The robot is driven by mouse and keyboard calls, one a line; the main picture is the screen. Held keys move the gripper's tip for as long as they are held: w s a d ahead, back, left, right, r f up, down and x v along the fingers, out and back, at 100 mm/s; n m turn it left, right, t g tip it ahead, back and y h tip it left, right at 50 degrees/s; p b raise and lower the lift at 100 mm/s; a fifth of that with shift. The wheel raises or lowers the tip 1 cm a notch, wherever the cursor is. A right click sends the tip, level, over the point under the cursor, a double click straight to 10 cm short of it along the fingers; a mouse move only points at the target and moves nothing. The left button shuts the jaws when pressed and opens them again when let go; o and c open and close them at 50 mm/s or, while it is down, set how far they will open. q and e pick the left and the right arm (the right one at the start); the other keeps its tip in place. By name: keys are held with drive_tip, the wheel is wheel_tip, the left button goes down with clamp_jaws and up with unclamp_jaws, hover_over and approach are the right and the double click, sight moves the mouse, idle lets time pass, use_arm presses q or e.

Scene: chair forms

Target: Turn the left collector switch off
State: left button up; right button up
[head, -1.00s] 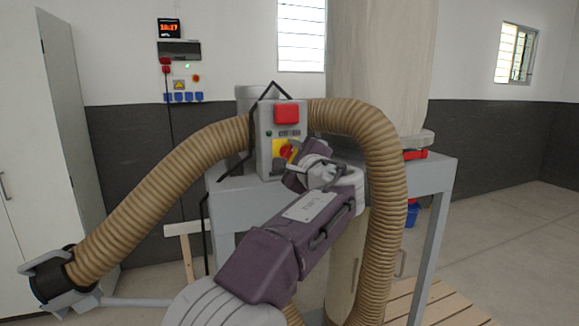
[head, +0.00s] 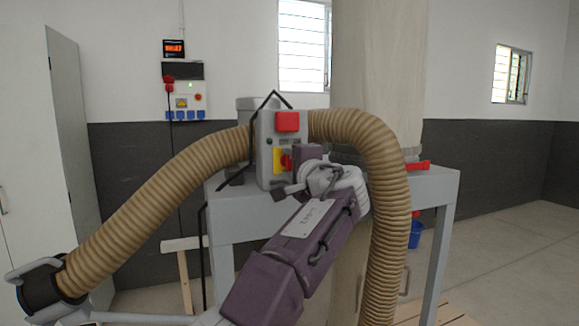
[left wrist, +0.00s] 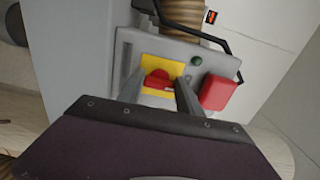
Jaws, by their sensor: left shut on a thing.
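A grey switch box (head: 265,150) is fixed on the dust collector. It has a large red button (head: 287,121) on top and a yellow plate (head: 278,158) below. A red rotary switch knob (head: 286,162) sits on the plate. The knob also shows in the left wrist view (left wrist: 157,78), between my finger tips. My left gripper (head: 293,161) is at the front of the box, shut on the knob; its fingers also show in the left wrist view (left wrist: 158,92). My gripper body hides part of the box's lower front. My right gripper is not in view.
A ribbed tan hose (head: 386,200) arches around the box on both sides. The grey collector frame (head: 435,190) and a pale filter bag (head: 378,70) stand behind. A wall panel with sockets (head: 186,95) and a white cabinet (head: 30,150) are at the left.

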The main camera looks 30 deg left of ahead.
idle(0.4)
use_arm(q)
drive_tip(key=o, duration=1.4)
drive_tip(key=b+v, duration=0.2)
drive_tip(key=v, duration=0.7)
